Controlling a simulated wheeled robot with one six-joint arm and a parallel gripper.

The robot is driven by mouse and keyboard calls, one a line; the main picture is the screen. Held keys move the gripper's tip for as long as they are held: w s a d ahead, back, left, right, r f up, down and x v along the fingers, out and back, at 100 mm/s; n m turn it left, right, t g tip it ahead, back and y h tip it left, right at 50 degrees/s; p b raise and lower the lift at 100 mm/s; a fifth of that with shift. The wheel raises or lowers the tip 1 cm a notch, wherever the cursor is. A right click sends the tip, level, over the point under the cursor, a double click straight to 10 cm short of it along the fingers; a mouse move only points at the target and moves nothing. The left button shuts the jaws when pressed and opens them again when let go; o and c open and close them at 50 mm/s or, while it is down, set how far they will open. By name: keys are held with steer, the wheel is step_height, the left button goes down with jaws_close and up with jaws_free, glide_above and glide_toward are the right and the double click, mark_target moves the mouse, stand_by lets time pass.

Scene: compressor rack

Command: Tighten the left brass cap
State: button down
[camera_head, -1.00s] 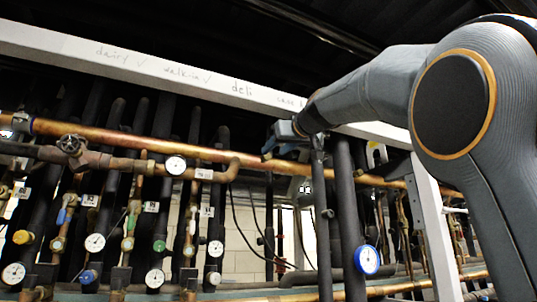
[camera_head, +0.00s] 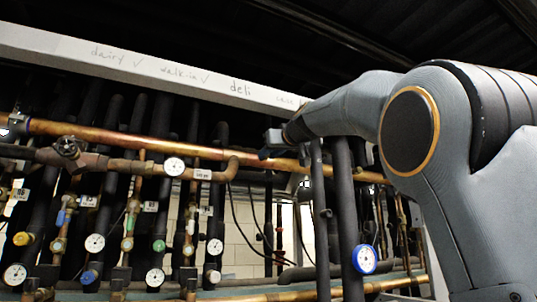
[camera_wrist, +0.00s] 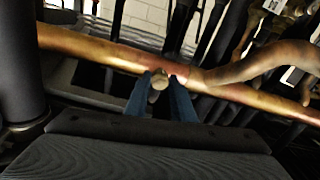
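A small round brass-coloured cap (camera_wrist: 159,80) shows in the wrist view, in front of the long copper pipe (camera_wrist: 95,48). My gripper (camera_wrist: 160,82) has its two blue fingers on either side of this cap, with the tips level with it. The fingers are apart, but I cannot tell whether they press on the cap or only stand around it. In the head view my gripper (camera_head: 266,153) reaches the copper pipe from the right, and the cap is too small or hidden to make out there. Whether this is the left one of several caps cannot be told.
A curved pipe (camera_wrist: 262,62) joins close to the right of my fingers in the wrist view. A thick black pipe (camera_wrist: 17,75) stands at the left. In the head view, black vertical pipes (camera_head: 343,215) and a blue-rimmed gauge (camera_head: 365,259) are below my forearm. A white beam (camera_head: 150,68) runs above.

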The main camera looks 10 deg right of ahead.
steer(key=shift+m, duration=0.3)
steer(key=shift+m+p, duration=5.2)
steer(key=shift+m, duration=8.9)
steer(key=c, duration=1.5)
jaws_free()
